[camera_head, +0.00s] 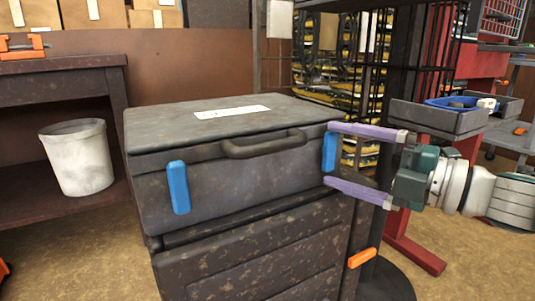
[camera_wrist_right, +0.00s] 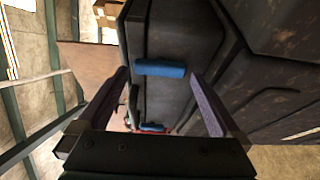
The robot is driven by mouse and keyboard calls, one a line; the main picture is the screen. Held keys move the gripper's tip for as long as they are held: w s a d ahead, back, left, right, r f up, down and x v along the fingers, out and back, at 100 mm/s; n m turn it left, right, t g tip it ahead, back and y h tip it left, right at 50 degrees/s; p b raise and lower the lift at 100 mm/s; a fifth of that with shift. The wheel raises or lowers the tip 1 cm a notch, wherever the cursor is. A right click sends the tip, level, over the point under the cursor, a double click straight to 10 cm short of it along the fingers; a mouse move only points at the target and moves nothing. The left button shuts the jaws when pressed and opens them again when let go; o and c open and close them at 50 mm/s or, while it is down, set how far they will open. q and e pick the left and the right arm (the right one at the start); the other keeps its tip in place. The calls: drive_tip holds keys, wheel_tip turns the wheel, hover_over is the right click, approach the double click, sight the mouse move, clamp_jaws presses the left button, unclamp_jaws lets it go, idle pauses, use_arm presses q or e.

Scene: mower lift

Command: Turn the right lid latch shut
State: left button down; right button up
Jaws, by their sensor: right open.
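A dark, worn box with a closed lid (camera_head: 170,123) stands in the middle of the head view, a black handle (camera_head: 264,145) on its front. The blue right lid latch (camera_head: 330,152) is upright at the front right corner. The blue left latch (camera_head: 179,187) also hangs upright. My right gripper (camera_head: 328,156) reaches in from the right, open, one purple finger above the right latch and one below. In the right wrist view, the right latch (camera_wrist_right: 160,68) lies between the fingers; contact cannot be told. The left latch (camera_wrist_right: 152,127) is partly hidden there. My left gripper is out of view.
An orange piece (camera_head: 361,258) sits low on the box's right side. A grey tray with a blue bin (camera_head: 460,102) stands behind my right wrist. A white bucket (camera_head: 77,157) is on the left bench's lower shelf. A black wire rack (camera_head: 385,50) stands behind the box.

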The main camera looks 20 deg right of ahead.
drive_tip(key=p+v, duration=0.2)
drive_tip(key=v, duration=0.7)
drive_tip(key=s+a+r+m+g+h+p, duration=0.1)
drive_tip(key=a+r+m+g+h+p, duration=0.25)
drive_tip(key=r+m+h+p, duration=1.6)
drive_tip(key=s+a+r+m+g+y+p, duration=0.1)
drive_tip(key=s+a+r+g+y+p, duration=0.3)
drive_tip(key=s+a+r+y+p, duration=0.7)
drive_tip(key=s+r+m+g+y+p, duration=0.1)
drive_tip(key=s+r+g+p, duration=0.5)
drive_tip(key=p, duration=1.1)
wheel_tip(320, 180, up, 37)
drive_tip(key=t+p, duration=0.1)
drive_tip(key=p, duration=3.4)
